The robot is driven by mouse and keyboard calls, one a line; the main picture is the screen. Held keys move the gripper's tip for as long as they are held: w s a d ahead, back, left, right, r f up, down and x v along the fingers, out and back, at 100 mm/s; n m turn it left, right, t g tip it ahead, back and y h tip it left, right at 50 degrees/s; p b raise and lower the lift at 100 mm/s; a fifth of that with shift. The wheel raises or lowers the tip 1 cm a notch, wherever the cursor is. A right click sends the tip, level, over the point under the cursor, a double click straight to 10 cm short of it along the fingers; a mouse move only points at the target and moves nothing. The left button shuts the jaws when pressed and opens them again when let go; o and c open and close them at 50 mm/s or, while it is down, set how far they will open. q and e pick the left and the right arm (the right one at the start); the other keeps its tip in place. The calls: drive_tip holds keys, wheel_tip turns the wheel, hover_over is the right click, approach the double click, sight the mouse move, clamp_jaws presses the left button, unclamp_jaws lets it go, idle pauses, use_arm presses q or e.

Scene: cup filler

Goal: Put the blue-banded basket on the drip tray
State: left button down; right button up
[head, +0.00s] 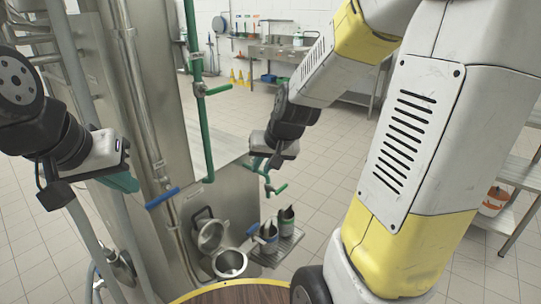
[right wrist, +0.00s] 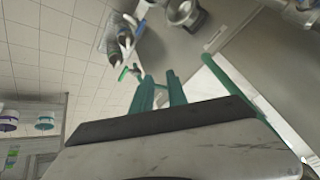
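The left container (head: 269,234) shows blue and the right one (head: 287,224) shows a green band. I cannot tell for sure that the blue one is the basket or that this ledge is the drip tray. Both containers also show, small, in the right wrist view (right wrist: 120,38). My right gripper (head: 264,172) is above and behind them; its teal fingers are apart and empty in the wrist view (right wrist: 158,78). My left gripper (head: 122,181) is at the left, its opening unclear.
A green pipe (head: 198,90) and a blue handle (head: 162,198) stand between my arms. A round wooden surface (head: 235,294) is at the bottom.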

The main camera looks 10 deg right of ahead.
drive_tip(key=s+r+n, duration=0.2)
drive_tip(key=s+r, duration=0.8)
drive_tip(key=s, duration=0.5)
drive_tip(key=shift+s+d+r, duration=0.35)
drive_tip(key=shift+d, duration=0.05)
